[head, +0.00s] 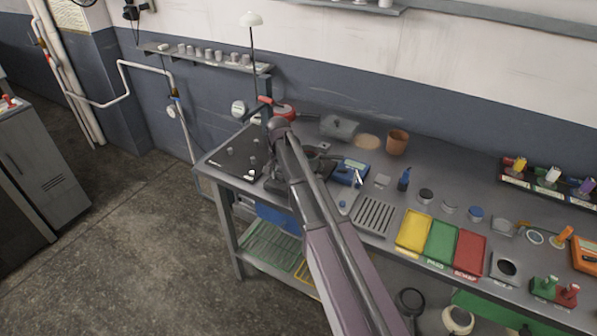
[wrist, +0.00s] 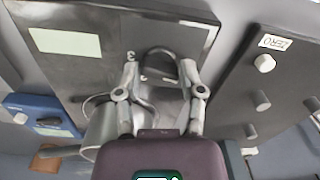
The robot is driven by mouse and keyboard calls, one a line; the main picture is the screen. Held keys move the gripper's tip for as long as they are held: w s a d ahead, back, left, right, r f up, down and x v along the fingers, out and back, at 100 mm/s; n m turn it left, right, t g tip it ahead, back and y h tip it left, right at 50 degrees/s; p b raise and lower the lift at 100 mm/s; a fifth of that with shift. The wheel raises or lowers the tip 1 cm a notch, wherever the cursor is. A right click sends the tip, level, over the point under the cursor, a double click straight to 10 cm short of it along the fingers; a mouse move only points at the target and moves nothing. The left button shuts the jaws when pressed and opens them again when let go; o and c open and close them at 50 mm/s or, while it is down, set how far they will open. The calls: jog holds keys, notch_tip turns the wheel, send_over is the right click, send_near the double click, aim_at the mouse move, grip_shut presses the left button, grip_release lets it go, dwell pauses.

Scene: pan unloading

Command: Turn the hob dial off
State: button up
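In the wrist view a dark hob-like unit (wrist: 95,22) with a pale label fills the upper left. A dark rounded dial (wrist: 160,60) lies on it, beside a small "3" mark. My gripper (wrist: 158,68) has its two fingers spread, one on each side of the dial, with a gap seen between them. Whether either finger touches the dial is unclear. A metal pan or cup (wrist: 101,130) shows beside the left finger, partly hidden. In the head view my arm covers most of the hob, and the dial and fingertips cannot be made out.
A dark panel with pegs (wrist: 225,95) and a "ZERO" label stands close on the right in the wrist view. A blue device (head: 348,171) is right of my arm on the bench, then a slotted grate (head: 373,215) and a yellow tray (head: 413,231).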

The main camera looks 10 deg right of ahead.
jog(key=m, duration=0.3)
notch_tip(320, 180, up, 14)
jog(key=p, duration=1.4)
jog(key=s+d+f+m+b, duration=0.1)
jog(key=s+d+m, duration=0.1)
jog(key=s, duration=0.4)
jog(key=s+d+f+m+b, duration=0.2)
jog(key=s+m, duration=0.1)
jog(key=s, duration=0.3)
jog(key=shift+o, duration=0.2)
jog(key=o, duration=0.3)
jog(key=shift+o, duration=0.6)
jog(key=shift+w, duration=0.3)
notch_tip(320, 180, up, 3)
jog(key=p, duration=0.3)
send_over(281, 175)
jog(key=shift+a+f, duration=0.1)
jog(key=shift+f+b, duration=0.15)
jog(key=shift+b, duration=0.15)
